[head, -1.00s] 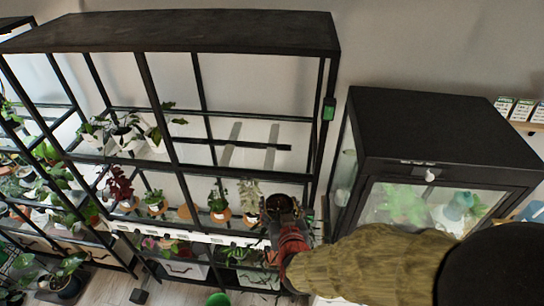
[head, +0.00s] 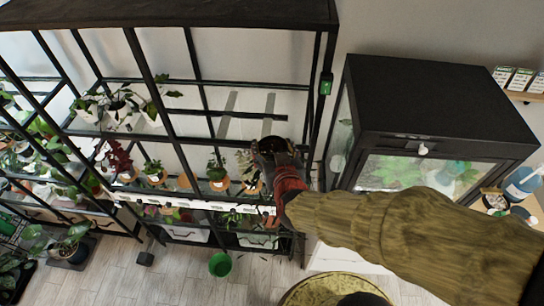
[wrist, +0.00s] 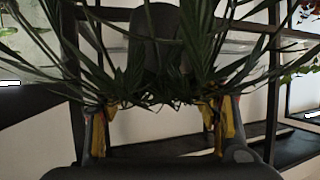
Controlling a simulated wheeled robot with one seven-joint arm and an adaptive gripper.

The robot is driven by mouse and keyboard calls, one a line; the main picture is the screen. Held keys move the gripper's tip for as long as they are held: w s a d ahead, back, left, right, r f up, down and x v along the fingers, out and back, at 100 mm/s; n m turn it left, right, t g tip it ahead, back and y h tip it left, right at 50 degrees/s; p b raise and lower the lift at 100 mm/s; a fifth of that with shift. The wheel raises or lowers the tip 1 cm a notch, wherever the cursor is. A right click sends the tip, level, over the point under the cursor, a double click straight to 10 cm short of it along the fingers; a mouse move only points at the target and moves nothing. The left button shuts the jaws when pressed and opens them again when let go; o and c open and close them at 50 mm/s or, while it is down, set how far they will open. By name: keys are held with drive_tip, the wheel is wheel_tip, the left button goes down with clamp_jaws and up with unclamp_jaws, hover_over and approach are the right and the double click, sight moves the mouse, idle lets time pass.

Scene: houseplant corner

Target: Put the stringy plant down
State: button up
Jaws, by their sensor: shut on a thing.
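The stringy plant (wrist: 165,85), with long thin dark green leaves, fills the upper middle of the wrist view and spreads past both fingers. My gripper (wrist: 165,118) is shut on it, with yellowish finger pads on either side; the leaves hide the exact contact. In the head view my gripper (head: 272,160) is at the right end of the black shelf rack (head: 308,120). A dark round pot top (head: 272,144) shows at its tip. The plant's leaves cannot be made out clearly there.
Potted plants, one with an orange-brown pot (head: 219,184), stand on the shelf left of my gripper. An upper shelf holds white-potted plants (head: 150,112). A black glass cabinet (head: 435,105) stands close on the right. A green bucket (head: 220,264) is on the floor.

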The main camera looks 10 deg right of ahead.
drive_tip(key=w+d+b, duration=0.2)
drive_tip(key=w, duration=0.4)
drive_tip(key=w+d+f+b, duration=0.1)
drive_tip(key=w+d+b, duration=0.1)
drive_tip(key=w, duration=0.5)
drive_tip(key=w+d+f+b, duration=0.1)
drive_tip(key=w+d+b, duration=0.1)
drive_tip(key=w+b, duration=0.2)
drive_tip(key=shift+w+d, duration=0.2)
drive_tip(key=shift+w, duration=0.65)
drive_tip(key=shift+w+d, duration=0.2)
drive_tip(key=shift+w, duration=0.65)
drive_tip(key=shift+w+f+b, duration=0.1)
drive_tip(key=shift+f+b, duration=0.3)
drive_tip(key=shift+b, duration=0.05)
drive_tip(key=shift+f+b, duration=0.25)
drive_tip(key=shift+b, duration=0.15)
drive_tip(key=o, duration=1.4)
drive_tip(key=shift+v, duration=2.8)
